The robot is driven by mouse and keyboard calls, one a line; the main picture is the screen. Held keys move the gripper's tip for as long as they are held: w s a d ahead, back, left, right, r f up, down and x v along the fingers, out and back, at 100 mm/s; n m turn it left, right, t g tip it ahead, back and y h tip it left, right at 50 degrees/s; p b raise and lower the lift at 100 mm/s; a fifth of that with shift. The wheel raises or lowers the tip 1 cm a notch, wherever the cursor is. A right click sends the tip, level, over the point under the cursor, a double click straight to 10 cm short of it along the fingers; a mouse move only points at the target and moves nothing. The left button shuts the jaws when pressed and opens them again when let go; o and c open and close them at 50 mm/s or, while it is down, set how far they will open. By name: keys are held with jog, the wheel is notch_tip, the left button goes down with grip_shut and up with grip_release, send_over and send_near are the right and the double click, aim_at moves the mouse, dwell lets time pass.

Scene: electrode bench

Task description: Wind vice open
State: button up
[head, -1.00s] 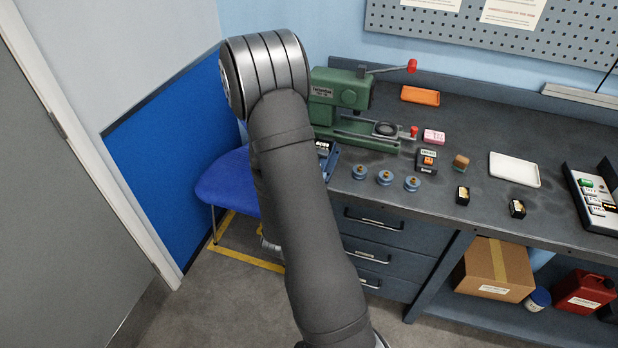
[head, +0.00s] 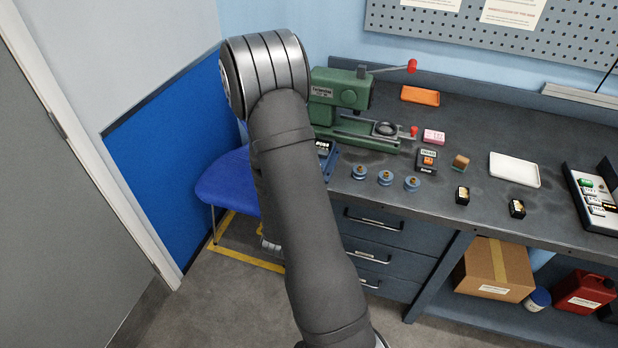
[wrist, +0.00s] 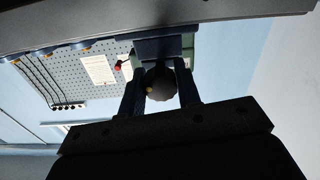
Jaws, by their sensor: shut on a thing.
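In the wrist view my gripper (wrist: 160,72) has its two dark fingers either side of a dark rounded knob (wrist: 162,84) and is shut on it. A dark block (wrist: 160,46) sits just beyond the fingertips, under the bench edge. The knob looks like part of the vice's handle, but the dim view does not make this certain. In the head view my arm hides the gripper and what it holds. A blue body (head: 327,160) with a dark, white-marked top shows partly beside my arm at the bench's front left; I cannot tell if it is the vice.
A green press (head: 340,92) with a red-balled lever stands at the back left of the bench (head: 470,130). Several blue knobbed discs (head: 385,178) sit near the front edge. A blue chair (head: 228,185) stands at left.

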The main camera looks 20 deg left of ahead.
jog(key=n, duration=0.9)
jog(key=shift+d+n, duration=0.1)
jog(key=shift+n, duration=0.3)
jog(key=n, duration=1)
jog(key=shift+r, duration=0.1)
jog(key=shift+n, duration=0.3)
jog(key=o, duration=1)
jog(key=shift+c, duration=0.2)
jog(key=s, duration=1.7)
jog(key=shift+s, duration=0.2)
